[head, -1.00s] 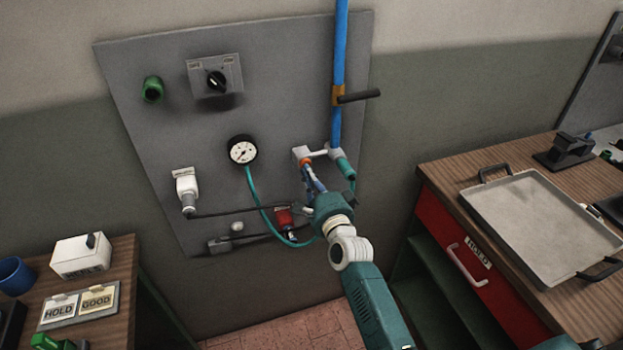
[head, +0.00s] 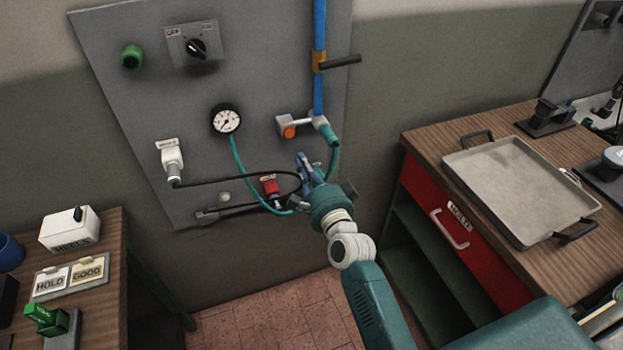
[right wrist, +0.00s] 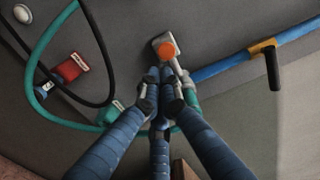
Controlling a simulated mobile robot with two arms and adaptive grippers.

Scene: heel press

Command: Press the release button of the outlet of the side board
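The grey side board (head: 150,95) hangs on the wall. Its outlet (head: 305,121) is a pale fitting at the foot of a blue pipe, with a round orange button (head: 288,131) facing out. A teal hose end (head: 328,135) sits at the outlet's right. My right gripper (head: 302,160) has its blue fingers together just below the button, apart from it in the picture. In the right wrist view the fingertips (right wrist: 160,73) meet just below the orange button (right wrist: 166,49), with nothing seen between them. The remaining depth is unclear. My left gripper is not in view.
The board also carries a gauge (head: 226,120), a switch box (head: 193,45), a white plug (head: 171,160) and a red fitting (head: 270,187). Hose and cable pass close to my fingers. A black handle (head: 340,61) juts from the pipe. Benches stand left and right.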

